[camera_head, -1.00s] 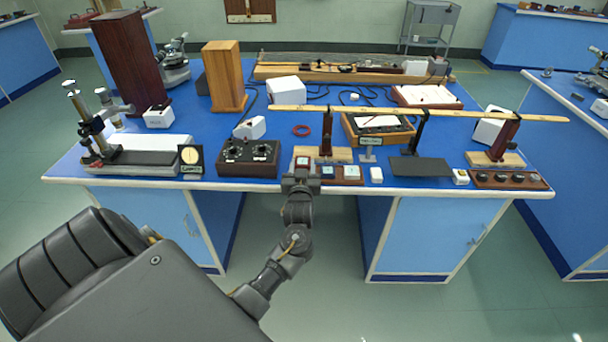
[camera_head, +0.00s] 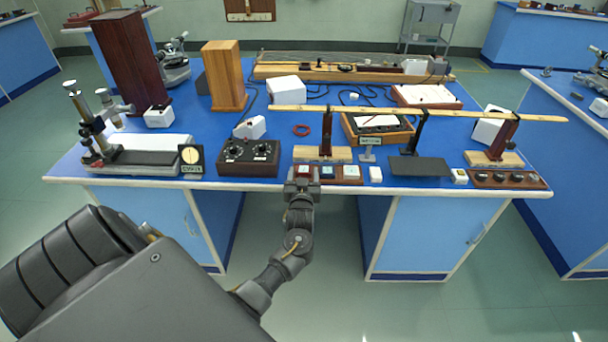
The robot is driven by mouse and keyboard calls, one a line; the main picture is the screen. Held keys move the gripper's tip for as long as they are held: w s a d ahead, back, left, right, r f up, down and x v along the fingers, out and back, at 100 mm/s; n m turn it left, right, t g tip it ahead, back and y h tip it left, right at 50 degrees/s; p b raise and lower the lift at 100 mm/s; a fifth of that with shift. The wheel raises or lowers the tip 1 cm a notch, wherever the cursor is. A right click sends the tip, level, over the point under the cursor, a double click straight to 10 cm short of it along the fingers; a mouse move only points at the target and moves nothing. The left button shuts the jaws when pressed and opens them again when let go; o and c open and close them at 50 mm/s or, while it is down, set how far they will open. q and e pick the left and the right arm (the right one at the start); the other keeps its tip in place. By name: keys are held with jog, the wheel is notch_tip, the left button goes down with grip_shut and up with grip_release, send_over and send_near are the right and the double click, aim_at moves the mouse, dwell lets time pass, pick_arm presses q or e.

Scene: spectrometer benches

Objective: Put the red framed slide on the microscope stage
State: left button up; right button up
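A row of small framed slides with pale centres lies at the front edge of the blue bench. The middle slide (camera_head: 327,172) and the right one (camera_head: 350,172) show clearly. The leftmost, which has a reddish-brown frame, is largely covered by my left gripper (camera_head: 302,173). The gripper is at this slide, seen from behind; I cannot tell whether its fingers are open or shut on it. A microscope with a flat pale and dark base (camera_head: 150,160) stands at the bench's left end. Another microscope (camera_head: 174,68) stands farther back. My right gripper is not in view.
A black control box (camera_head: 249,158) and a small dial display (camera_head: 191,158) stand between the slides and the left microscope. A long wooden rule (camera_head: 460,115) on stands spans the right side. Tall wooden blocks stand at back left.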

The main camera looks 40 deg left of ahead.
pick_arm(q)
jog(key=shift+o, duration=0.4)
jog(key=shift+s+f+b, duration=0.1)
jog(key=shift+s+b, duration=0.05)
jog(key=shift+b, duration=0.15)
jog(key=b+v, duration=0.1)
jog(key=v, duration=0.9)
jog(key=shift+s+d, duration=0.15)
jog(key=shift+s, duration=0.1)
